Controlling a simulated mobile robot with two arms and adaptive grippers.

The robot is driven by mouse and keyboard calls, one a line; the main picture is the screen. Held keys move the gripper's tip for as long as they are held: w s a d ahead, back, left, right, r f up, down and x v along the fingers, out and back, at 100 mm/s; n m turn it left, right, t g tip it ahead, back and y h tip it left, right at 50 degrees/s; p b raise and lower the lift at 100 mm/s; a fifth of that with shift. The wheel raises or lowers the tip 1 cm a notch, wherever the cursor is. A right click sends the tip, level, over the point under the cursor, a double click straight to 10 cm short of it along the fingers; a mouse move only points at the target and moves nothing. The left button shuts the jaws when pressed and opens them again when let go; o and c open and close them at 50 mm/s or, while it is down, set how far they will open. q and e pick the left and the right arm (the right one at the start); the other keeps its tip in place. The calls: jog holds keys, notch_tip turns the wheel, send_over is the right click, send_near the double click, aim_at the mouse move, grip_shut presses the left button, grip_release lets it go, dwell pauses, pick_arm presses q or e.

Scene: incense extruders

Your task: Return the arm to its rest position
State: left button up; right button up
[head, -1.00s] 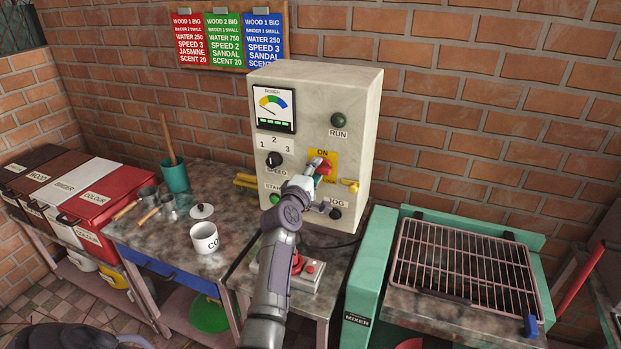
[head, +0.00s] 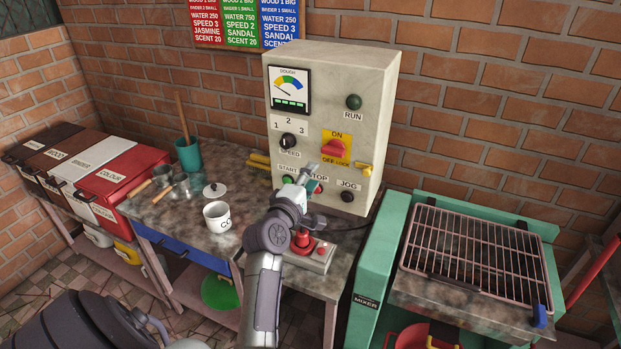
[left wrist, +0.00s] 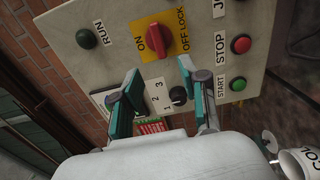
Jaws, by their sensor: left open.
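My left gripper (head: 310,182) is open and empty in front of the lower part of the grey control box (head: 388,100), hiding part of its START and STOP row. In the left wrist view its two teal-padded fingers (left wrist: 158,88) are spread apart, with the box face beyond them. The red rotary switch (head: 337,151) sits on a yellow plate above the gripper, apart from it. It also shows in the left wrist view (left wrist: 160,38). My left arm rises from the bottom centre, and a dark part of my own body fills the lower left. My right gripper is not in view.
A red button box (head: 318,254) lies on the bench beside my forearm. A white cup (head: 217,216), its lid (head: 214,190) and a teal holder (head: 188,156) stand to the left. A wire rack (head: 478,252) lies on the green mixer frame at the right.

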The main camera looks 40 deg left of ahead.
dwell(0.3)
pick_arm(q)
jog(key=s+d+f+m+g+h, duration=0.5)
jog(key=s+d+f+m+g, duration=0.2)
jog(key=s+d+f+m, duration=0.55)
jog(key=s+d+f+m+g, duration=0.3)
jog(key=s+d+m, duration=0.15)
jog(key=s, duration=0.45)
jog(key=s+d+f+m+g, duration=0.35)
jog(key=s+m, duration=0.25)
jog(key=s, duration=0.3)
jog(key=s+f+g+b, duration=0.1)
jog(key=s+f, duration=0.1)
jog(key=f, duration=1.4)
jog(key=s+f+g+b, duration=0.1)
jog(key=s+f+b, duration=0.1)
jog(key=f, duration=1.3)
jog(key=s+a+f+b, duration=0.1)
jog(key=s+a+f, duration=0.2)
jog(key=s+f, duration=1.1)
jog(key=shift+s+f+g+y, duration=0.3)
jog(key=shift+s+f+g, duration=0.15)
jog(key=shift+f, duration=0.4)
